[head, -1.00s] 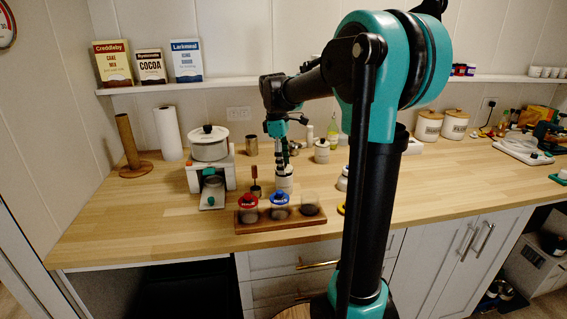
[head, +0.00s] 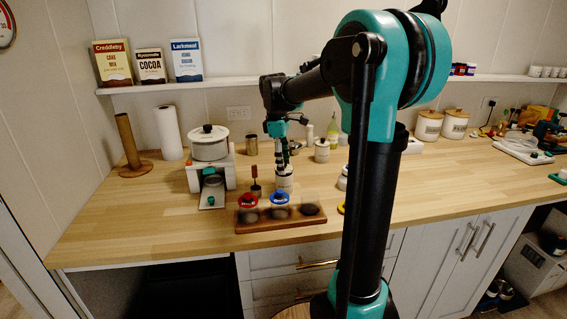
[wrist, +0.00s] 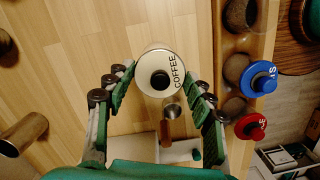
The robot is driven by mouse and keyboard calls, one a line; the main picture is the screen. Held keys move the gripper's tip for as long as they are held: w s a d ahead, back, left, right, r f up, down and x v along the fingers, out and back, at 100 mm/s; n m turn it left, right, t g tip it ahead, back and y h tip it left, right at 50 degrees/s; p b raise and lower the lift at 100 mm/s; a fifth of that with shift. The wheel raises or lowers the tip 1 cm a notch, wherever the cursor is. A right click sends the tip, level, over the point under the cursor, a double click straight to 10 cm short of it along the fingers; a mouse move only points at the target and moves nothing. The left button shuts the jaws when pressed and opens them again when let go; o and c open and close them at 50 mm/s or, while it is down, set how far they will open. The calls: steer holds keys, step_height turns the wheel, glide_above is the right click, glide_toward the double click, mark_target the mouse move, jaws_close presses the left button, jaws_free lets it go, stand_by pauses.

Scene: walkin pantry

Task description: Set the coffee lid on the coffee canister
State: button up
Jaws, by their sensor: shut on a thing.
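The coffee lid (wrist: 152,86) is round and cream, with a black knob and the word COFFEE on top. In the wrist view it lies between the fingertips of my gripper (wrist: 160,84), which is shut on it. In the head view my gripper (head: 284,166) points down at a white cylindrical body (head: 284,183) behind the jar rack. This looks like the coffee canister with the lid at its top. The wrist view hides what is under the lid, so I cannot tell whether the lid is seated or just above the rim.
A wooden rack (head: 285,226) with a red-lidded jar (head: 248,200), a blue-lidded jar (head: 280,199) and an open jar (head: 310,205) stands close in front. A pot (head: 209,148) on a white stand is to the left. Another white canister (head: 322,152) stands behind right. Counter at front left is clear.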

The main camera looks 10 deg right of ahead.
steer(key=shift+f, duration=0.4)
stand_by(0.3)
steer(key=o, duration=1.1)
steer(key=shift+c, duration=0.2)
steer(key=shift+o, duration=0.3)
steer(key=o, duration=0.4)
steer(key=shift+o, duration=0.2)
steer(key=shift+r, duration=3.5)
